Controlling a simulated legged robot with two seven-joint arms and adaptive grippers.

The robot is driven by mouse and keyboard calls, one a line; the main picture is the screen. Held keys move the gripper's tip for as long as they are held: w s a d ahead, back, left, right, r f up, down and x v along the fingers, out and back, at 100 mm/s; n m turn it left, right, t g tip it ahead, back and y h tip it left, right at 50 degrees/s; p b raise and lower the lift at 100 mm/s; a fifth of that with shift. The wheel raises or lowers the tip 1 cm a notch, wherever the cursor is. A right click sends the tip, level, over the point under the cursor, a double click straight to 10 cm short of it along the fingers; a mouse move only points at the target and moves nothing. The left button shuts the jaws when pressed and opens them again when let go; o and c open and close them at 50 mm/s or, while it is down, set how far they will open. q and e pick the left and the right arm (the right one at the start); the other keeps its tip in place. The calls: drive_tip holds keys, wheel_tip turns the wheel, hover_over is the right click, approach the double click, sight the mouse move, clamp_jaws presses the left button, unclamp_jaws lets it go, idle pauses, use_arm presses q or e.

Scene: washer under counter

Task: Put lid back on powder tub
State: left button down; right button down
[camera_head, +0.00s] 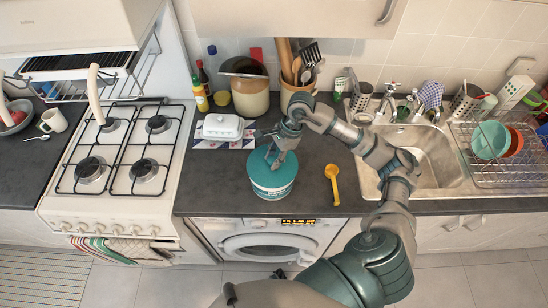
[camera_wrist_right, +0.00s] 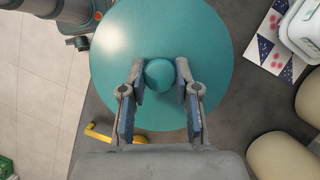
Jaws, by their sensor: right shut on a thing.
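The powder tub (camera_head: 271,187) is teal with a white label band and stands on the dark counter above the washer. Its teal round lid (camera_head: 260,165) appears on top of the tub; I cannot tell whether it is fully seated. In the right wrist view the lid (camera_wrist_right: 160,110) fills the middle, with a round knob (camera_wrist_right: 159,74) at its centre. My right gripper (camera_head: 277,160) comes down from above, and in the wrist view its two fingers (camera_wrist_right: 160,78) are shut on the knob from both sides. My left gripper is not in view.
A yellow scoop (camera_head: 332,180) lies on the counter right of the tub. A white butter dish (camera_head: 223,126) on a patterned cloth is behind left. Crocks with utensils (camera_head: 297,92) stand behind, the stove (camera_head: 120,155) is left, and the sink (camera_head: 425,155) is right.

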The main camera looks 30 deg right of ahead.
idle(0.7)
drive_tip(key=c, duration=0.8)
unclamp_jaws()
drive_tip(key=shift+o, duration=0.4)
drive_tip(key=o, duration=0.4)
drive_tip(key=shift+o, duration=0.2)
drive_tip(key=shift+r+p, duration=1.7)
drive_tip(key=shift+r, duration=1.75)
